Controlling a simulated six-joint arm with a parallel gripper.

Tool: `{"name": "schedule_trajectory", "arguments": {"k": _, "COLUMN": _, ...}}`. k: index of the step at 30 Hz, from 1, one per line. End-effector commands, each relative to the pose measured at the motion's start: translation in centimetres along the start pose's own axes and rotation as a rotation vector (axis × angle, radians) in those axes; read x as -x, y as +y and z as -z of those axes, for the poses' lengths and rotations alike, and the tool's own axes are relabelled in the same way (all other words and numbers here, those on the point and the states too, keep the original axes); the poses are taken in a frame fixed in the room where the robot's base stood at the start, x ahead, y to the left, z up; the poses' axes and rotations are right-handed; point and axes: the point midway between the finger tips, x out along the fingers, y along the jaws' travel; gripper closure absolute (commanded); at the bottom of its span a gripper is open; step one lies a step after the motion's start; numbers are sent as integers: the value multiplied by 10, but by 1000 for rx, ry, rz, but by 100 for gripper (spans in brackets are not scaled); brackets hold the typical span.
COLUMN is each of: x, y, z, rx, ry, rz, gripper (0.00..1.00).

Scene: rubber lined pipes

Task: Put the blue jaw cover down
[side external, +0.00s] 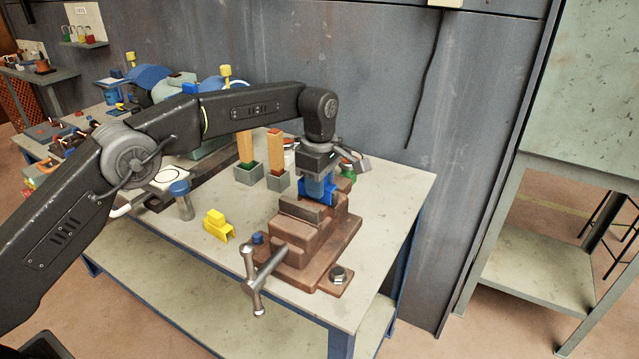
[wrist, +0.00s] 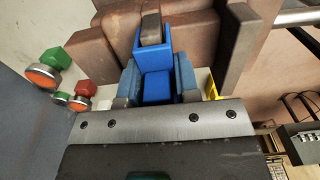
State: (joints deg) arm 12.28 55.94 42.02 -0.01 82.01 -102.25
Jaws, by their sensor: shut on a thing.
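The blue jaw cover (side external: 318,188) is in my gripper (side external: 319,187), over the brown bench vise (side external: 307,238). In the wrist view the cover (wrist: 156,82) sits between the two blue-grey fingers of my gripper (wrist: 157,84), which are shut on it. The brown vise (wrist: 108,42) lies just beyond it, and a grey-brown block end (wrist: 151,29) shows within the cover's far part. I cannot tell whether the cover touches the vise jaw. A yellow jaw cover (side external: 218,225) stands on the bench to the left of the vise.
Orange bars (side external: 275,147) stand in grey holders behind the vise. A grey cylinder with a blue top (side external: 182,201) stands on the left. The bench top (side external: 389,201) is clear right of the vise.

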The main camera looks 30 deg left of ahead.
Motion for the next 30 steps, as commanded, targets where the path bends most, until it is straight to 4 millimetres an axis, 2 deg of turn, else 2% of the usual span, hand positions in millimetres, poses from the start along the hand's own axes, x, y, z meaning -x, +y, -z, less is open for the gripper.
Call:
{"name": "schedule_trajectory", "arguments": {"k": 3, "x": -3, "y": 0, "z": 0, "rx": 0, "ry": 0, "rz": 1, "gripper": 95}}
{"name": "schedule_trajectory", "arguments": {"k": 4, "x": -3, "y": 0, "z": 0, "rx": 0, "ry": 0, "rz": 1, "gripper": 70}}
{"name": "schedule_trajectory", "arguments": {"k": 12, "x": -3, "y": 0, "z": 0, "rx": 0, "ry": 0, "rz": 0, "gripper": 45}}
{"name": "schedule_trajectory", "arguments": {"k": 19, "x": -2, "y": 0, "z": 0, "rx": 0, "ry": 0, "rz": 0, "gripper": 45}}
{"name": "schedule_trajectory", "arguments": {"k": 22, "x": 5, "y": 1, "z": 0, "rx": 0, "ry": -1, "rz": -3, "gripper": 45}}
{"name": "schedule_trajectory", "arguments": {"k": 30, "x": 49, "y": 1, "z": 0, "rx": 0, "ry": -1, "rz": -5, "gripper": 45}}
